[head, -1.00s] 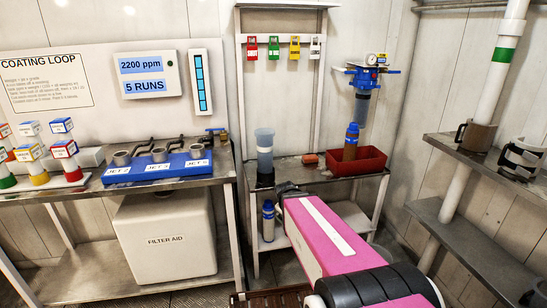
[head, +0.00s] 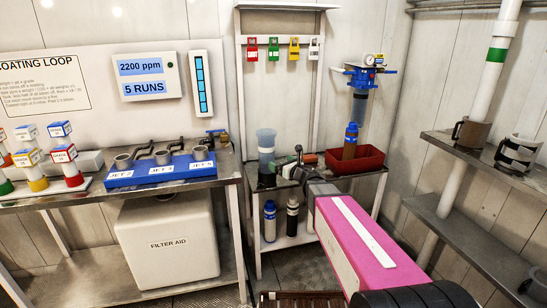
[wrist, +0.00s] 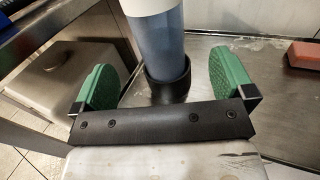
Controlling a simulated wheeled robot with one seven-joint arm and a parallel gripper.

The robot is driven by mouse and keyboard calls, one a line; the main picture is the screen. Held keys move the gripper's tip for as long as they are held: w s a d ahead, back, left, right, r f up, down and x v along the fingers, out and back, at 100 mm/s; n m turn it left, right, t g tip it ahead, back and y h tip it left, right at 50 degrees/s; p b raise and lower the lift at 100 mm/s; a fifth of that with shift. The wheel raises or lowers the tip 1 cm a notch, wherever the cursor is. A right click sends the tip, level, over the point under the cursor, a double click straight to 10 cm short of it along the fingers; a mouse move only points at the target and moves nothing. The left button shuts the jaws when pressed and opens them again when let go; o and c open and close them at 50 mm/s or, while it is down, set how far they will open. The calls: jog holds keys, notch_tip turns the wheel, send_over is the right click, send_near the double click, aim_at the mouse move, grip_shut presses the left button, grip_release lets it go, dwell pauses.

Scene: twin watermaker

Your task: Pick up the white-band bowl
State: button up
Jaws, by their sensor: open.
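The white-band bowl appears to be the upright bluish cylinder with a pale upper part (head: 266,142), standing in a black cup on the back metal bench. It also shows in the wrist view (wrist: 156,40), its top cut off by the picture's edge. My gripper (head: 284,168) is at bench height just in front of the bowl. In the wrist view my gripper (wrist: 160,82) is open, with one green pad on each side of the bowl and a visible gap to each. The gripper holds nothing.
A red tray (head: 372,160) holding a blue-capped bottle (head: 351,140) stands to the right. A reddish block (wrist: 304,54) lies right of the gripper. A blue jet rack (head: 160,172) is on the left bench. Bottles (head: 269,222) stand on the lower shelf.

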aim_at(272, 157)
jog(key=x, duration=0.5)
jog(key=shift+a+x, duration=0.2)
jog(key=shift+x, duration=2.7)
jog(key=shift+s, duration=0.2)
jog(key=c, duration=0.9)
